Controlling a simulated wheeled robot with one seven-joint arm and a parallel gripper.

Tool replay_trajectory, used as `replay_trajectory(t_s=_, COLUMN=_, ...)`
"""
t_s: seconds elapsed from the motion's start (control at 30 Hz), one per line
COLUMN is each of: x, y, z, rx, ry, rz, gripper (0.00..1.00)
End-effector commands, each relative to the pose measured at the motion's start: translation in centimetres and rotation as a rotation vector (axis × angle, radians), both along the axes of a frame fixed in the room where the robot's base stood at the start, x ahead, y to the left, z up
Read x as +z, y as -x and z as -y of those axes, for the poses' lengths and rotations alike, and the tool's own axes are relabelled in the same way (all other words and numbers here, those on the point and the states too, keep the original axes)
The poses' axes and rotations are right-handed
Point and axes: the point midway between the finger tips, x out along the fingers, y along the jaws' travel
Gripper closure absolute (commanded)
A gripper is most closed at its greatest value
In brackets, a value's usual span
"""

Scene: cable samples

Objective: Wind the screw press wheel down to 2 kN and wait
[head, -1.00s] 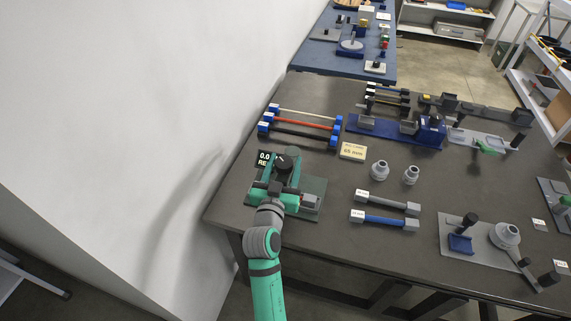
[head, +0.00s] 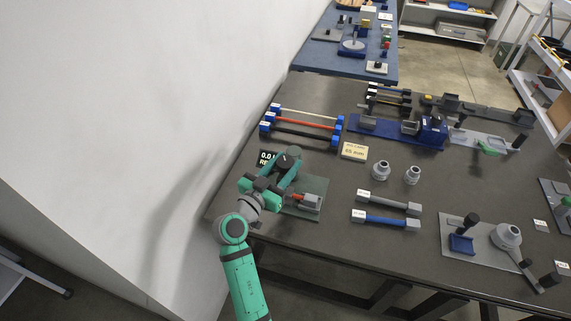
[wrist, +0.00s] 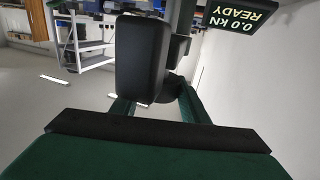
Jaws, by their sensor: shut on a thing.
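The press display (head: 267,158) is partly covered in the head view. In the wrist view the display (wrist: 236,17) reads 0.0 kN READY. A dark rounded block (wrist: 143,58) fills the middle of that view; I cannot tell which part it is.
A rack of coloured cable samples (head: 300,125) stands behind the press. A small sign (head: 354,151), two grey round fittings (head: 381,171) and two cable samples (head: 388,211) lie to the right. A white wall (head: 130,110) rises close on the left.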

Motion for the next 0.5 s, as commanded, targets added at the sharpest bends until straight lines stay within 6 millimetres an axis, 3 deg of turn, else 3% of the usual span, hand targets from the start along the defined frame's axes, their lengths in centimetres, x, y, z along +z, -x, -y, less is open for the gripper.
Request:
replay_trajectory(t_s=0.2, x=-0.23, y=0.06, z=-0.07, rx=-0.094, ry=0.000, rz=-0.004, gripper=0.82)
replay_trajectory(t_s=0.5, x=-0.22, y=0.07, z=-0.02, rx=-0.103, ry=-0.001, rz=-0.003, gripper=0.82)
